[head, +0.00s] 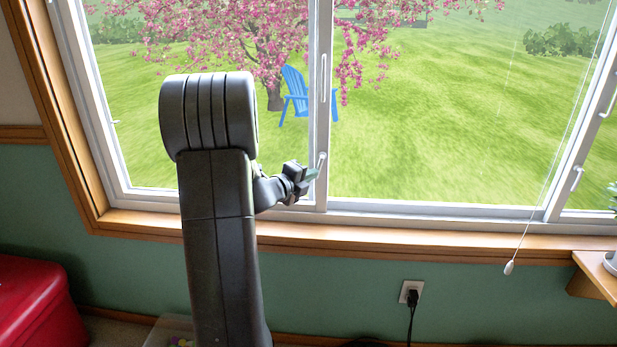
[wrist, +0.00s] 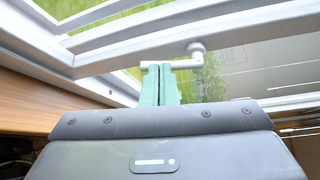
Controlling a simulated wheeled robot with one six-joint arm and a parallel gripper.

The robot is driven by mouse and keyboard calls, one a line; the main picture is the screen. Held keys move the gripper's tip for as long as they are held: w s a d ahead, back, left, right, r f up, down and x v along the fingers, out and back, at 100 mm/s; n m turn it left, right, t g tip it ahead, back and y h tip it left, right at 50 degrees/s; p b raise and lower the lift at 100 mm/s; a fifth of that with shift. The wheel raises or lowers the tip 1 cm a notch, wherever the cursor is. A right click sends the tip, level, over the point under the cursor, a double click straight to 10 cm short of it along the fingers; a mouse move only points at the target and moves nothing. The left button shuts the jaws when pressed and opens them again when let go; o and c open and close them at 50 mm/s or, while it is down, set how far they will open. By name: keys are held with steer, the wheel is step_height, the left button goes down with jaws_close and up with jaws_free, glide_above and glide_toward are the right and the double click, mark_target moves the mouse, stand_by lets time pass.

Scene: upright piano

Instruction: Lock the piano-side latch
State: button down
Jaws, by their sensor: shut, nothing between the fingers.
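A small white window latch (head: 322,160) sits low on the white middle post of the window. In the wrist view the latch (wrist: 184,64) shows a round pivot and a lever reaching left from it. My gripper (head: 314,174) is at the latch, just below it in the head view. In the wrist view its green fingertips (wrist: 160,70) are together and empty, right at the lever; I cannot tell whether they touch it. A second white latch (head: 577,178) is on the right-hand post. No piano is in view, so I cannot tell which latch is piano-side.
A wooden sill (head: 400,237) runs below the window. A pull cord with a white end (head: 508,268) hangs at right, near a wooden shelf (head: 597,277). A red chest (head: 32,300) stands at lower left. A plugged outlet (head: 411,293) is on the green wall.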

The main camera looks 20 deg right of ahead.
steer(key=n+b, duration=0.1)
steer(key=d+n+h+b, duration=0.1)
steer(key=b, duration=0.1)
steer(key=shift+s+d+f+t, duration=0.1)
steer(key=shift+d+f+t, duration=0.1)
steer(key=shift+f+t, duration=0.15)
steer(key=shift+r+n+h+b, duration=0.2)
steer(key=shift+n+h+b, duration=0.1)
steer(key=shift+b, duration=0.05)
steer(key=shift+d, duration=0.1)
